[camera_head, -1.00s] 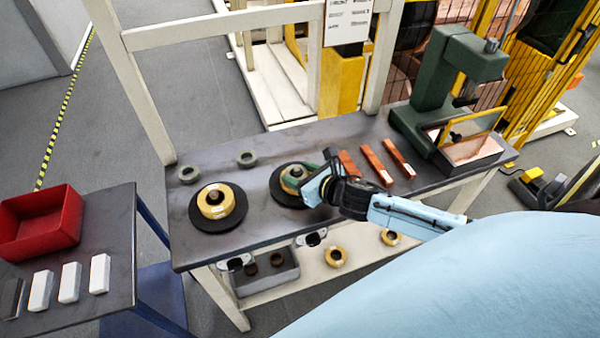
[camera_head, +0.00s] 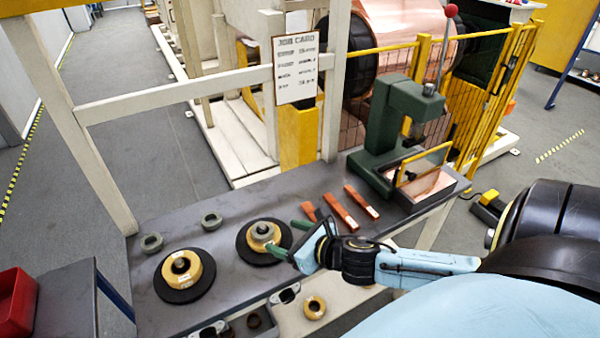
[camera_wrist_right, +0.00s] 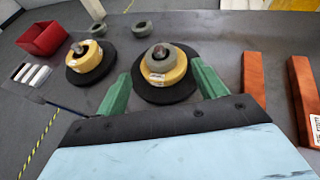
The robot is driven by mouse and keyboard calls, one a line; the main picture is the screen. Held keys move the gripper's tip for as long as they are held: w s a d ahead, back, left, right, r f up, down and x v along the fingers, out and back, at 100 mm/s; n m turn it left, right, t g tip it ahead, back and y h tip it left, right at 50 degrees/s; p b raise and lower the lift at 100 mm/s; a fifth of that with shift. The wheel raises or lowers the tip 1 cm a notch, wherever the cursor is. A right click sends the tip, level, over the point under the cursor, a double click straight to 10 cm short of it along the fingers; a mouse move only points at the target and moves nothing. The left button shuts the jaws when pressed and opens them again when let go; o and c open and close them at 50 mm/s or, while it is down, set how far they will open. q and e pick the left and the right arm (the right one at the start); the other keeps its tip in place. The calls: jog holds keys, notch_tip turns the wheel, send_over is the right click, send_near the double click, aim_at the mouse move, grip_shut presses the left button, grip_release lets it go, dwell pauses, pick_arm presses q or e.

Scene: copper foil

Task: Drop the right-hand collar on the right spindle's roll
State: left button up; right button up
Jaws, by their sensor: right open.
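The right spindle's roll (camera_head: 256,246), a gold ring on a black disc, sits on the bench. A grey collar (camera_wrist_right: 160,53) lies on top of it around the spindle tip, looking flat; it also shows in the head view (camera_head: 262,231). My right gripper (camera_head: 281,234) is open, its green fingers apart and empty, just to the right of the roll. In the wrist view the roll and collar show between and beyond the fingertips (camera_wrist_right: 161,68). The left spindle's roll (camera_head: 178,265) shows no such collar. My left gripper is not in view.
Two grey rings (camera_head: 151,243) (camera_head: 212,221) lie toward the bench's back edge. Copper-coloured bars (camera_head: 340,212) lie right of the roll, near my gripper. A green press (camera_head: 385,130) stands at the right end. A red bin (camera_head: 17,302) is at the left.

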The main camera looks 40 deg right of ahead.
jog(key=v, duration=0.4)
